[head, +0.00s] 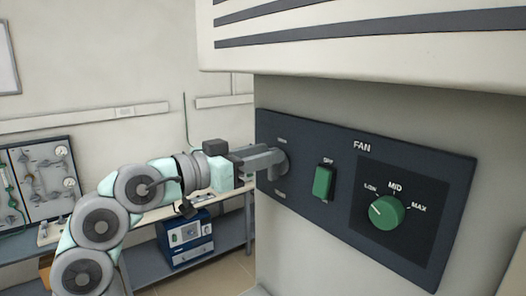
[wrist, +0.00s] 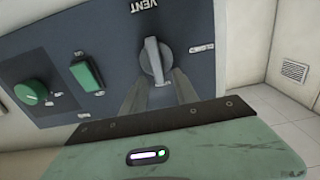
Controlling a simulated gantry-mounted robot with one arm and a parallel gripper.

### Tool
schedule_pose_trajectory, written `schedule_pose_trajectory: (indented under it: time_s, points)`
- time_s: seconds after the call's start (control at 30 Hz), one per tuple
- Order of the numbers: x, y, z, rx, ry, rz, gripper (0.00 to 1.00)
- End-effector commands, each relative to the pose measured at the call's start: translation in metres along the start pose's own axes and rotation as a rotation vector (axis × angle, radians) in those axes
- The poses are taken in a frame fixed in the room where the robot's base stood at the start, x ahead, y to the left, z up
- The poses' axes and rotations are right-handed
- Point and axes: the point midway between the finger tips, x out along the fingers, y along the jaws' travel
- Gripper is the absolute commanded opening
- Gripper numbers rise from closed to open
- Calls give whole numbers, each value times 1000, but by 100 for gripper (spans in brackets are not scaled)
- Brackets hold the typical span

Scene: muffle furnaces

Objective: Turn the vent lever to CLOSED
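The vent lever (wrist: 154,62) is a light grey handle on a round base on the dark panel, below the upside-down VENT label in the wrist view. Its free end points toward my gripper (wrist: 160,74). My two dark fingers stand either side of that end, with a visible gap, so they look open around it and not clamped. In the head view my gripper (head: 268,161) reaches the panel's left end from the left and mostly hides the lever. Small position labels above and below it are too blurred to read.
The dark panel (head: 340,215) also carries a green OFF switch (head: 323,182) and a green fan knob (head: 386,210) close to the right of my gripper. The pale furnace body (head: 360,45) overhangs above. A bench with blue equipment (head: 187,238) stands behind my arm.

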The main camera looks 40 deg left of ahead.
Motion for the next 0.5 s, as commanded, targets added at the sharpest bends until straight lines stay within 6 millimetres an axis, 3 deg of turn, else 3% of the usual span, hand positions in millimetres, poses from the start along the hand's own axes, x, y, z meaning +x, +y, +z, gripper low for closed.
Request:
schedule_pose_trajectory:
  time_s: [0.23,0.5]
  points:
    - [1,0,0,0,0,-1,35]
    - [0,0,0,0,0,-1,13]
